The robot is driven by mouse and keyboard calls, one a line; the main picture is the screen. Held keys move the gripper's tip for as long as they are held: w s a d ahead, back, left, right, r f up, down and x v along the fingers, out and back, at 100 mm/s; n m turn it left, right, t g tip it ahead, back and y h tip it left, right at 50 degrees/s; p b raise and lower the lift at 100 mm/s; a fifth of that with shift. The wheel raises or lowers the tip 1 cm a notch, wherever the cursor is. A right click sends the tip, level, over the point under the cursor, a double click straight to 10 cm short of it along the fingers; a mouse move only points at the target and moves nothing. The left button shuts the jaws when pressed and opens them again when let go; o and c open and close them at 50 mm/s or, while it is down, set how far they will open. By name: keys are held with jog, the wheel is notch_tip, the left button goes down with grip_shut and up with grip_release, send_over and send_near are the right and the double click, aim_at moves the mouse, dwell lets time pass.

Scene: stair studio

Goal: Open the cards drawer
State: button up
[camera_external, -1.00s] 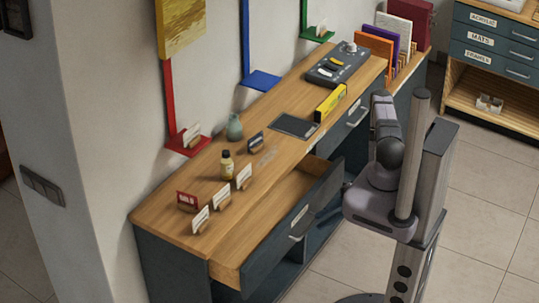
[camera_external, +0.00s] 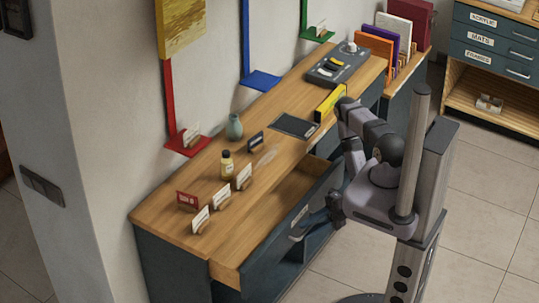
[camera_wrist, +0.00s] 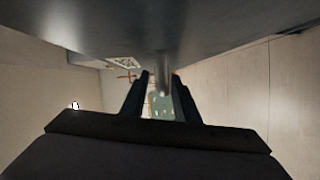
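A dark-fronted wooden drawer (camera_external: 272,219) stands pulled out of the long workbench (camera_external: 200,183). Its inside looks empty. Its front has a pale handle (camera_external: 296,238), and the writing on its label is too small to read. My gripper (camera_external: 336,203) is low beside the right part of the drawer front, apart from that handle. In the wrist view, the two dark fingers (camera_wrist: 161,95) stand apart, with a grey rod-like part (camera_wrist: 162,72) showing at the gap under a dark surface. I cannot tell whether they touch it.
On the bench stand small card holders (camera_external: 222,197), a bottle (camera_external: 226,165), a green vase (camera_external: 234,127), a yellow box (camera_external: 329,104) and a control box (camera_external: 338,66). A labelled drawer cabinet (camera_external: 497,55) stands at the back right. The floor on the right is clear.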

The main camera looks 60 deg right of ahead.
jog(key=shift+a, duration=0.1)
dwell(0.3)
grip_shut()
jog(key=s+b, duration=0.1)
jog(key=s, duration=0.7)
dwell(0.3)
jog(key=shift+f, duration=0.1)
grip_release()
